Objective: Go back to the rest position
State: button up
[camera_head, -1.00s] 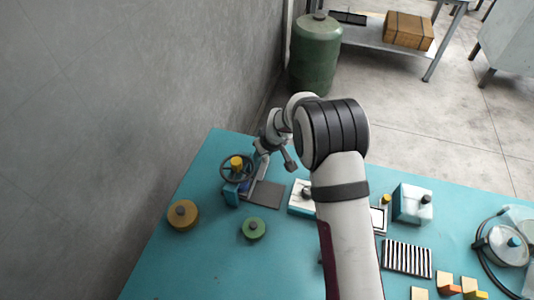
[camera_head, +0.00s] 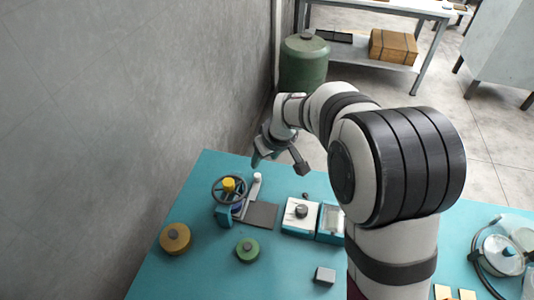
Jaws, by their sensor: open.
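A buffing device (camera_head: 225,215), with a blue body, dark wheel and yellow top, stands on the table below and left of the gripper. A white-topped handle-like part stands beside it. A dark flat plate (camera_head: 261,216) lies to its right. My arm hides much of the table's right part.
A tan disc (camera_head: 175,239) and a green disc (camera_head: 247,251), both knobbed, lie in front. A white box (camera_head: 300,218) with a black knob and a grey block (camera_head: 325,275) are near my arm. A wall (camera_head: 130,120) rises left; a green tank (camera_head: 303,68) stands behind.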

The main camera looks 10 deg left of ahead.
jog(key=shift+v, duration=1.15)
jog(key=s+d+r+m+g+h, duration=0.1)
jog(key=s+d+r+m, duration=0.25)
jog(key=s+d, duration=0.4)
jog(key=s+d+r+m+g, duration=0.1)
jog(key=s+d+r+m, duration=0.2)
jog(key=s+d+m, duration=0.4)
jog(key=s+d+f+m, duration=0.1)
jog(key=s+d+m, duration=0.1)
jog(key=s, duration=0.5)
jog(key=s+d+m+g, duration=0.1)
jog(key=s+d+m, duration=0.1)
jog(key=s, duration=0.6)
jog(key=shift+s+f, duration=0.25)
jog(key=shift+f, duration=0.1)
